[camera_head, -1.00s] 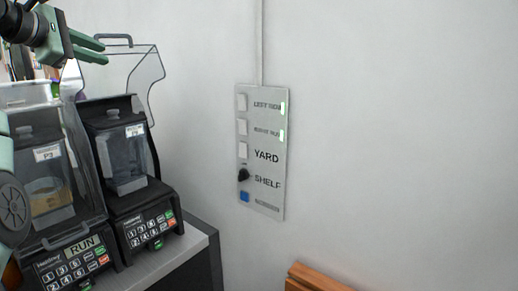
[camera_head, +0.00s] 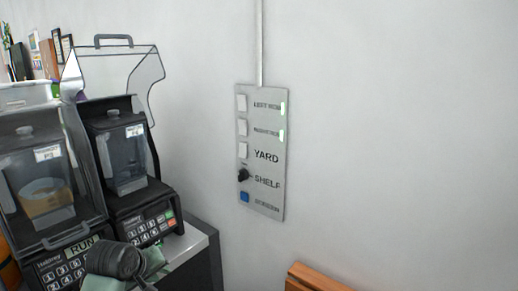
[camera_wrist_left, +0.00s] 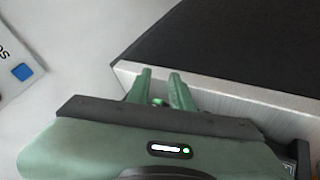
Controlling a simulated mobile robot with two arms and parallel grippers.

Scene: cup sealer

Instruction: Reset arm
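My left arm (camera_head: 120,262) is at the bottom left of the head view, in front of the blenders. Only a dark rounded joint and pale green parts show there, and the fingers cannot be made out. In the left wrist view my left gripper (camera_wrist_left: 160,73) has its two green fingers a little apart with nothing between them. They point towards the light edge of a dark-topped counter (camera_wrist_left: 225,45). My right gripper is not in view.
Two blenders with keypads, the left one (camera_head: 45,190) and the right one (camera_head: 127,160), stand on the counter (camera_head: 193,243). A switch panel (camera_head: 262,150) with a blue button is on the wall. A wooden edge (camera_head: 318,280) shows at the bottom. The wall to the right is bare.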

